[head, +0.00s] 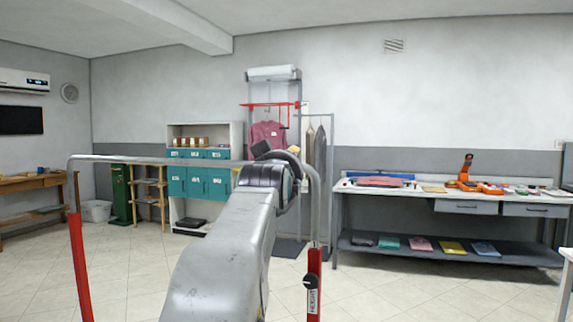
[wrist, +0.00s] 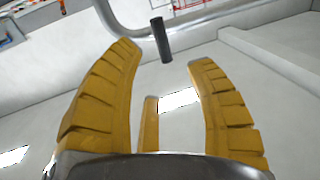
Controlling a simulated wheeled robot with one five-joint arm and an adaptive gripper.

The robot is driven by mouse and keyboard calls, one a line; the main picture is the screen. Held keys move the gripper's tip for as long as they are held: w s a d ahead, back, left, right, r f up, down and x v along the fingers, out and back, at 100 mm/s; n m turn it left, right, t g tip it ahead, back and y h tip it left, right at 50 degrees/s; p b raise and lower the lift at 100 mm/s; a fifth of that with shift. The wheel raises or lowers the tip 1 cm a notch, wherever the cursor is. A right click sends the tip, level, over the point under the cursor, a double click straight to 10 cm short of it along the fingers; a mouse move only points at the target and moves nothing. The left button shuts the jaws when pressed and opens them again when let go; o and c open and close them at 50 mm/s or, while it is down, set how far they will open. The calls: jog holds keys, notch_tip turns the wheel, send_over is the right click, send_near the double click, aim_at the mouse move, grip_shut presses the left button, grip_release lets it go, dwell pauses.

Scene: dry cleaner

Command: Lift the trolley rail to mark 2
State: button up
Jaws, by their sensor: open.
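The trolley rail (head: 130,159) is a grey metal tube with bent corners, seen in the head view spanning left to right at about arm height. Its ends go down into a red left post (head: 80,265) and a red right post (head: 314,298). The right post carries a black knob (head: 310,281) and a HEIGHT label; mark numbers are not readable. In the wrist view a curved grey tube (wrist: 215,22) crosses beyond my gripper (wrist: 165,55), whose yellow fingers are open and empty. A short dark cylinder (wrist: 162,40) shows just past the fingertips.
A worktable (head: 450,205) with tools and folded cloths stands at the right. A shelf with teal bins (head: 207,182) and a garment stand with a pink shirt (head: 268,134) are at the back. A wooden bench (head: 32,183) is at the left. Tiled floor between is clear.

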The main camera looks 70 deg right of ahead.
jog(key=shift+p+x, duration=1.15)
jog(key=shift+x, duration=2.4)
grip_shut()
